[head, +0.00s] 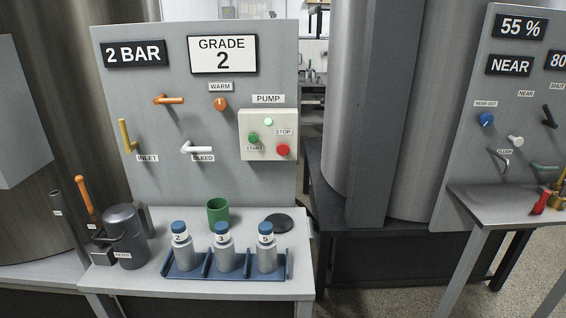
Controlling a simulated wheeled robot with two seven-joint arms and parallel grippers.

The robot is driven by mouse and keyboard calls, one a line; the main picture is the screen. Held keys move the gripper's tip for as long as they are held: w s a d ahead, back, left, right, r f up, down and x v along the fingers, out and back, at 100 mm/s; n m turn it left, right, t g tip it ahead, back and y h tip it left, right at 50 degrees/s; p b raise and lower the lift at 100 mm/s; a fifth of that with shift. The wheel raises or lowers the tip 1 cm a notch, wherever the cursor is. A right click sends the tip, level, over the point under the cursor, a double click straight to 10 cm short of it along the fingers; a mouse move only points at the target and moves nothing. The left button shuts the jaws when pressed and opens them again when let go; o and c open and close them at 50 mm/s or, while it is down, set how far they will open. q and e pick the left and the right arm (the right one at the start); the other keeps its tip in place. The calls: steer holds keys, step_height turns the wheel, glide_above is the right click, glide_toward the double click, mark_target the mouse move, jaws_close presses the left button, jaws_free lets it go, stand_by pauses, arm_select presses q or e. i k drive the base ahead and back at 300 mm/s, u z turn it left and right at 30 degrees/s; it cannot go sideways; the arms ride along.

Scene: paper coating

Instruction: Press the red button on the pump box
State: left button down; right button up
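The pump box (269,152) is a pale box on the right part of the grey panel, under a PUMP label. Its red button (283,149) sits at the lower right, below the STOP label. A green button (253,138) sits at the left, above the START label. A lamp (268,121) at the top of the box glows pale green. Nothing covers the red button. Neither of my grippers shows in the head view.
Below the panel (190,185), a table holds a blue rack (183,272) with three capped bottles, a green cup (218,211), a black disc (279,224) and a grey filter canister (125,236). Orange, yellow and white handles stick out from the panel. A second panel stands at right.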

mark_target(282, 150)
steer(key=z, duration=2.05)
steer(key=i, duration=1.4)
steer(key=u, duration=2.1)
